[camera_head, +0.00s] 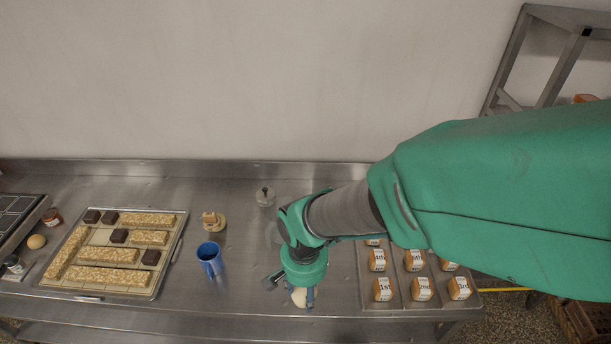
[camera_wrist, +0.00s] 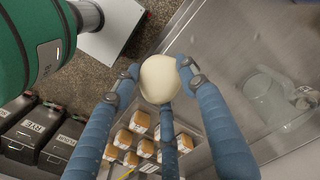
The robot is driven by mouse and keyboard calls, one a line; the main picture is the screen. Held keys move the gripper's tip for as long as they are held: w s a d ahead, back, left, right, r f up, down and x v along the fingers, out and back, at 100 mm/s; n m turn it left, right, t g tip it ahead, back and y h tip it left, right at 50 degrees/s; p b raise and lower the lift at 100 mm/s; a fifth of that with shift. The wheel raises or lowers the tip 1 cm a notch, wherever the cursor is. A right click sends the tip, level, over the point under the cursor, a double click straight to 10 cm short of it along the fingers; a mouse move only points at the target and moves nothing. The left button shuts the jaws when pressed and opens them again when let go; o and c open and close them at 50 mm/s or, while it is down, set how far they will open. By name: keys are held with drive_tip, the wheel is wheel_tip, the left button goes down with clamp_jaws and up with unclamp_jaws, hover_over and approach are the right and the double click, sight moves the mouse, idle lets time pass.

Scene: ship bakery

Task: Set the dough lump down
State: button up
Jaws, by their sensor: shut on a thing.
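The pale, round dough lump (camera_wrist: 158,78) is held between the blue fingers of my gripper (camera_wrist: 157,84) in the wrist view. In the head view the lump (camera_head: 299,297) shows small below my green wrist, near the front edge of the steel table (camera_head: 230,297). My gripper (camera_head: 300,292) points down there and is shut on the lump. My fingers and wrist hide part of it. Whether the lump touches the table I cannot tell.
A tray (camera_head: 370,300) of numbered small loaves stands right of my gripper, partly hidden by my arm. Left are a blue mug (camera_head: 210,259), a wooden-looking piece (camera_head: 213,221) and a tray (camera_head: 173,239) of bars and dark squares. Bare steel lies between mug and gripper.

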drive_tip(key=w+d+m+p, duration=0.3)
drive_tip(key=w+m+p, duration=0.3)
drive_tip(key=w, duration=3.1)
drive_tip(key=shift+m, duration=0.5)
drive_tip(key=shift+a+f+b, duration=0.2)
drive_tip(key=shift+f+b, duration=0.2)
drive_tip(key=shift+f, duration=2.55)
drive_tip(key=shift+a+f+b, duration=0.15)
drive_tip(key=shift+f+b, duration=0.25)
drive_tip(key=shift+f, duration=2.55)
drive_tip(key=w+a, duration=0.1)
drive_tip(key=w, duration=0.4)
drive_tip(key=w+a+f, duration=0.1)
drive_tip(key=w, duration=0.4)
drive_tip(key=w+a, duration=0.2)
drive_tip(key=w, duration=0.3)
drive_tip(key=shift+w+f, duration=0.2)
drive_tip(key=shift+w, duration=0.05)
drive_tip(key=shift+f, duration=0.15)
drive_tip(key=shift+f, duration=1.65)
